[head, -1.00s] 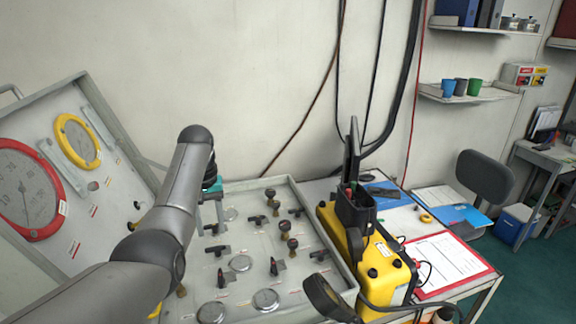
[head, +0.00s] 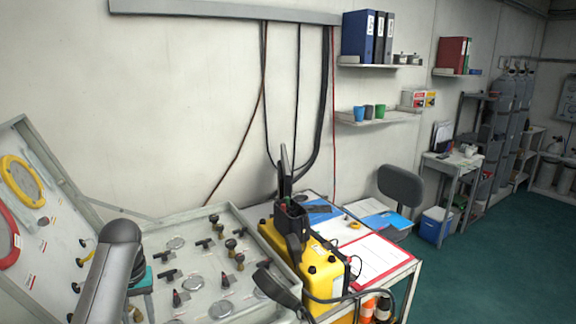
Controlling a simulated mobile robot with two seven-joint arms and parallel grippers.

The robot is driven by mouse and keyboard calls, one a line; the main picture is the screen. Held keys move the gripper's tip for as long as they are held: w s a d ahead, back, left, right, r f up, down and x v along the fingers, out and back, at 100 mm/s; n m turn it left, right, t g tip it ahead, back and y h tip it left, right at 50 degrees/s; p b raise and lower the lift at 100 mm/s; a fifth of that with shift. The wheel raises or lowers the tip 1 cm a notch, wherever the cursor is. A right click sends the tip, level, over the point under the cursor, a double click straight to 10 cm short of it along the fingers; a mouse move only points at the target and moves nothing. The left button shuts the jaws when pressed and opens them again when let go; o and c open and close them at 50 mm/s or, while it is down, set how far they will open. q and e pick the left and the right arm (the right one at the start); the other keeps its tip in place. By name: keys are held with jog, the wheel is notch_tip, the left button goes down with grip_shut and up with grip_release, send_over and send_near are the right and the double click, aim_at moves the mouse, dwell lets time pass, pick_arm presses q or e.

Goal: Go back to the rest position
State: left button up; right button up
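The diver air panel (head: 196,262) lies at the lower left, a tray-like box with several black valve handles, knobs and round caps. Its raised left part carries a yellow-ringed gauge (head: 22,181) and a red-ringed gauge (head: 8,238), both cut by the picture's left edge or near it. My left arm comes up from the bottom left, in front of the panel. Its gripper is not clearly seen; a small teal part shows just behind the arm.
A yellow case (head: 318,277) with a black handset stands right of the panel. Beside it, a table holds a red clipboard (head: 372,258). A grey chair (head: 400,186), a blue cooler (head: 436,224) and shelves are further back. Green floor (head: 470,275) is clear at right.

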pick_arm(q)
jog(key=s+d+f+m+t, duration=0.1)
jog(key=s+d+f+m, duration=0.1)
jog(key=s+d+f, duration=0.3)
jog(key=s+d+f+m+t, duration=0.15)
jog(key=s+f, duration=0.25)
jog(key=s, duration=0.4)
jog(key=s+d+r+m+h, duration=0.1)
jog(key=s+d+r+m, duration=0.1)
jog(key=s+d, duration=0.45)
jog(key=s+d+r+m, duration=0.1)
jog(key=s+d+r, duration=0.15)
jog(key=s, duration=0.75)
notch_tip(320, 180, down, 32)
jog(key=s+b, duration=0.2)
jog(key=b, duration=0.9)
jog(key=s+a+f+g+b, duration=0.1)
jog(key=s+f+b, duration=0.4)
jog(key=f, duration=0.8)
jog(key=s+a+f+g+b, duration=0.1)
jog(key=s+f+b, duration=0.5)
jog(key=s+f, duration=0.4)
notch_tip(320, 180, down, 4)
jog(key=shift+s+a+m, duration=0.2)
jog(key=shift+s+m, duration=0.15)
pick_arm(e)
notch_tip(320, 180, down, 22)
jog(key=shift+s+f, duration=0.25)
jog(key=shift+s, duration=0.1)
